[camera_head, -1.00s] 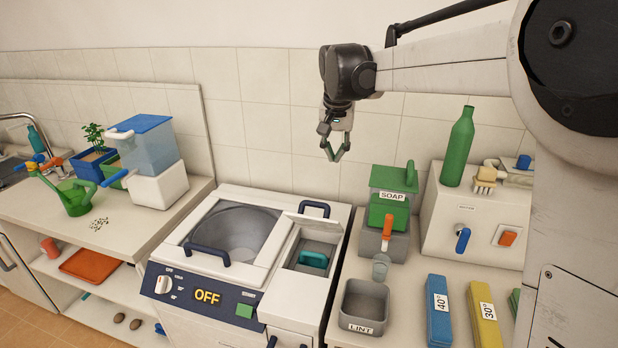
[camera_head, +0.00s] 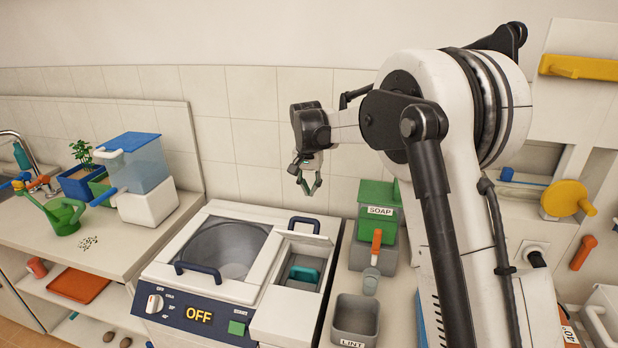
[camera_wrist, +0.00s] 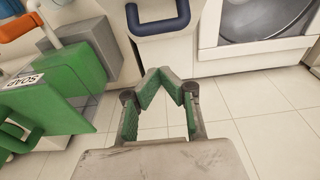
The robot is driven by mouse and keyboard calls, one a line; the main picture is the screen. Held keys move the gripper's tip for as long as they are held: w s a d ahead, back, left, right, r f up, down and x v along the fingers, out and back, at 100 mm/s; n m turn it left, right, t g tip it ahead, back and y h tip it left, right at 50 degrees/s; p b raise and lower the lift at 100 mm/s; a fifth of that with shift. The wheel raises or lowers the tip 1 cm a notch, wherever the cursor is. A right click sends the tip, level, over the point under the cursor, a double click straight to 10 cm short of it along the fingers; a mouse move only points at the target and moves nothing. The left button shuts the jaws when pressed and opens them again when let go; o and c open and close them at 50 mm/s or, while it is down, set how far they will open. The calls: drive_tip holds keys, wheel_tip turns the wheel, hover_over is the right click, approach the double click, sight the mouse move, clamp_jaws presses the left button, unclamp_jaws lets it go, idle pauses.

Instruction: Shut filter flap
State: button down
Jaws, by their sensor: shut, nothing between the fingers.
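The filter flap (camera_head: 304,240) is a white panel at the back of the washer's right-hand compartment. It stands open and bears a dark blue U-shaped handle (camera_head: 303,221). The handle also shows at the top of the wrist view (camera_wrist: 160,29). Inside the open compartment is a teal filter handle (camera_head: 304,274). My gripper (camera_head: 311,192) hangs above the flap's handle, apart from it. It is shut and empty; in the wrist view its green-padded fingers (camera_wrist: 166,71) meet at the tips.
A green soap dispenser (camera_head: 378,212) stands close on the right, with a grey lint bin (camera_head: 355,318) in front. A water tank (camera_head: 140,163) stands on the left counter.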

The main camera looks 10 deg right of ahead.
drive_tip(key=f, duration=0.2)
drive_tip(key=s+f+p, duration=0.1)
drive_tip(key=f, duration=0.3)
drive_tip(key=shift+s+a+f, duration=0.15)
drive_tip(key=shift+s+a, duration=0.15)
drive_tip(key=shift+s, duration=0.1)
drive_tip(key=shift+s, duration=0.1)
